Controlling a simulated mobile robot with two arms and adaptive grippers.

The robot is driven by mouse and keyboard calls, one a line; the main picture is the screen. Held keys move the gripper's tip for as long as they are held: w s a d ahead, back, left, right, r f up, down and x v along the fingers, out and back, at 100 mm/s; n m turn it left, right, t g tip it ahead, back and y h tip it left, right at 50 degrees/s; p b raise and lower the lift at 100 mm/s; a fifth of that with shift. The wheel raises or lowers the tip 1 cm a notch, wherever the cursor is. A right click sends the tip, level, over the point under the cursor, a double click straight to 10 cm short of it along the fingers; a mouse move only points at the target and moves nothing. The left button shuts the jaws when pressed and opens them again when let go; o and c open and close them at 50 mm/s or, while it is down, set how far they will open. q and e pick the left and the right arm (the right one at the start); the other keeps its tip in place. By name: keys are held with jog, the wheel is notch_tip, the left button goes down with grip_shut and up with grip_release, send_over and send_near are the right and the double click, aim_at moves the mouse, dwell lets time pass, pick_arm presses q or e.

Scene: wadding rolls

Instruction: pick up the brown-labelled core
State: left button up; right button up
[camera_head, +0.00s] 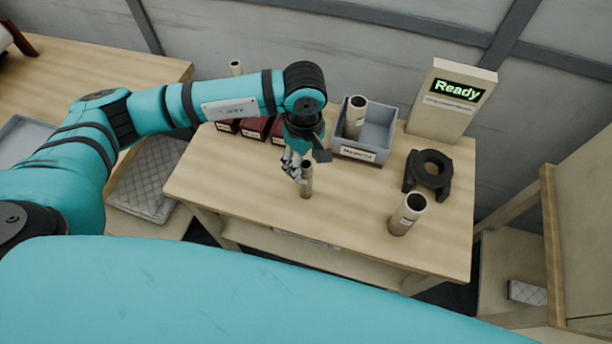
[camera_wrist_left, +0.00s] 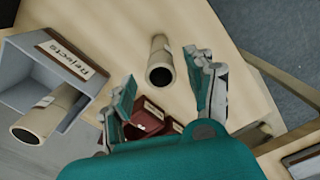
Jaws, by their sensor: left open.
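A slim tan core (camera_head: 307,182) stands upright on the workbench; its label colour cannot be made out. My left gripper (camera_head: 293,166) is open just left of this core in the head view. In the left wrist view, my open fingers (camera_wrist_left: 165,97) point toward a tan core (camera_wrist_left: 160,60), which lies beyond the fingertips with its dark open end showing. Another core (camera_head: 408,214) with a pale label stands at the bench's front right. A third core (camera_head: 356,115) leans in the grey bin (camera_head: 374,143). My right gripper is not in view.
The bin's label reads "Rejects" in the left wrist view (camera_wrist_left: 66,58). Dark red boxes (camera_head: 256,128) sit behind my left gripper. A black ring-shaped holder (camera_head: 430,171) and a "Ready" display box (camera_head: 453,99) stand at the right. The bench's front left (camera_head: 235,190) is clear.

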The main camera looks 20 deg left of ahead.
aim_at(306, 176)
pick_arm(q)
jog(key=f, duration=0.1)
jog(key=f+p, duration=0.1)
jog(key=f, duration=0.1)
jog(key=f+p, duration=0.1)
jog(key=shift+s+d+f, duration=0.2)
jog(key=shift+s+d, duration=0.05)
jog(key=shift+s, duration=0.1)
jog(key=shift+f, duration=0.3)
jog(key=shift+w, duration=0.1)
jog(key=c, duration=1.1)
jog(key=shift+r, duration=0.1)
